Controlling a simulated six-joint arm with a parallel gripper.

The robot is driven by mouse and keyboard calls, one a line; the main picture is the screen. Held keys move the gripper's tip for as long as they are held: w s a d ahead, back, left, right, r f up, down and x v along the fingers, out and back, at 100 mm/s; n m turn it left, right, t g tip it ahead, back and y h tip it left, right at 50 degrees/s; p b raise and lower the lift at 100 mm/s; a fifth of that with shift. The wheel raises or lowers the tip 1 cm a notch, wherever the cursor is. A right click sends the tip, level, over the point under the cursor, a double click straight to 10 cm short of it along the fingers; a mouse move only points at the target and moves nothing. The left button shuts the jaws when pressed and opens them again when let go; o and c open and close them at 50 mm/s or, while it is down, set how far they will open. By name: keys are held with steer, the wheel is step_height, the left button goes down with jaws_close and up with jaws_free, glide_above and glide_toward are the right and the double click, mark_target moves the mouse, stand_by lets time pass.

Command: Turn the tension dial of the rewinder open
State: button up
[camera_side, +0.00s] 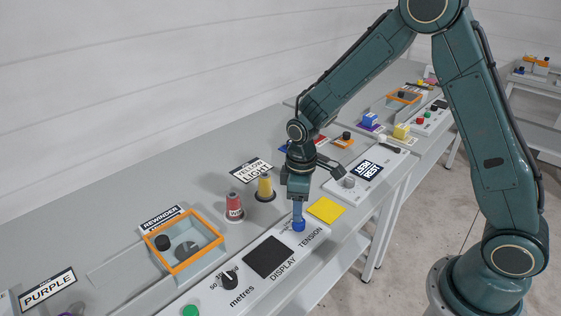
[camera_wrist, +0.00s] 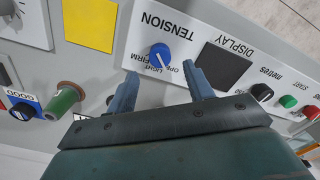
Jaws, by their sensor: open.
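The tension dial is a round blue knob (camera_side: 298,226) on a pale panel marked TENSION, with small position words around it. It also shows in the wrist view (camera_wrist: 160,56), ahead of and between the fingertips. I cannot clearly read which word its pointer faces. My gripper (camera_side: 298,213) points down just above the dial in the side view. In the wrist view, my gripper (camera_wrist: 161,71) has its two blue fingers apart, with nothing held between them. I cannot tell whether a finger touches the dial. The rewinder (camera_side: 152,238) is an orange-framed box left of the panel.
A dark display (camera_side: 268,257) and black metres knob (camera_side: 230,280) lie left of the dial. A green button (camera_side: 190,311) is farther left. A yellow square (camera_side: 326,209) lies to the right. Red (camera_side: 234,205) and yellow (camera_side: 265,186) spools stand behind.

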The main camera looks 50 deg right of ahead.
step_height(320, 180, up, 9)
stand_by(0.4)
steer(key=shift+f, duration=0.1)
steer(key=s+d+r+m+t, duration=0.2)
steer(key=s+r+m+t, duration=0.1)
steer(key=s+r, duration=0.75)
steer(key=s+d+r+m+t, duration=0.1)
steer(key=s+r+m+t, duration=0.1)
steer(key=s, duration=0.9)
steer(key=shift+s+r+m+t, duration=0.3)
steer(key=shift+s+r+m, duration=0.1)
steer(key=shift+r+m, duration=0.4)
